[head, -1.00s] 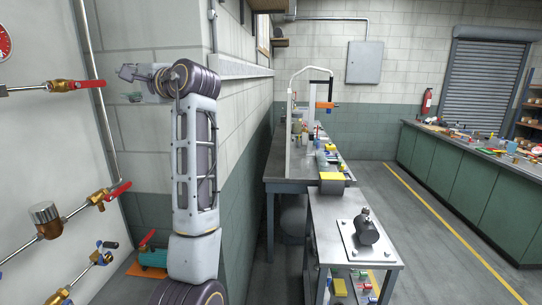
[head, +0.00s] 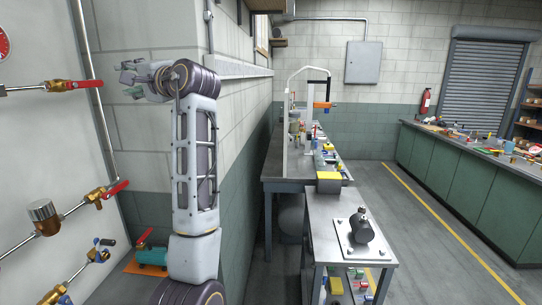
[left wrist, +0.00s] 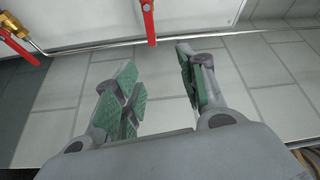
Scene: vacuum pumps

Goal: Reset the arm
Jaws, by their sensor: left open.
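My left arm rises in the left half of the head view, bent at the top, with its left gripper (head: 133,78) pointing left toward the pipe panel. In the left wrist view the left gripper (left wrist: 160,92) is open, with green-padded fingers spread apart and nothing between them. Beyond the fingers is a bare block wall. My right gripper is in neither view.
A pipe panel on the left carries red-handled valves (head: 75,85), one near the gripper. A teal pump (head: 151,257) stands low behind the arm. A steel cart with a black pump (head: 361,228) and a cluttered bench (head: 288,165) stand right of the wall. The floor further right is clear.

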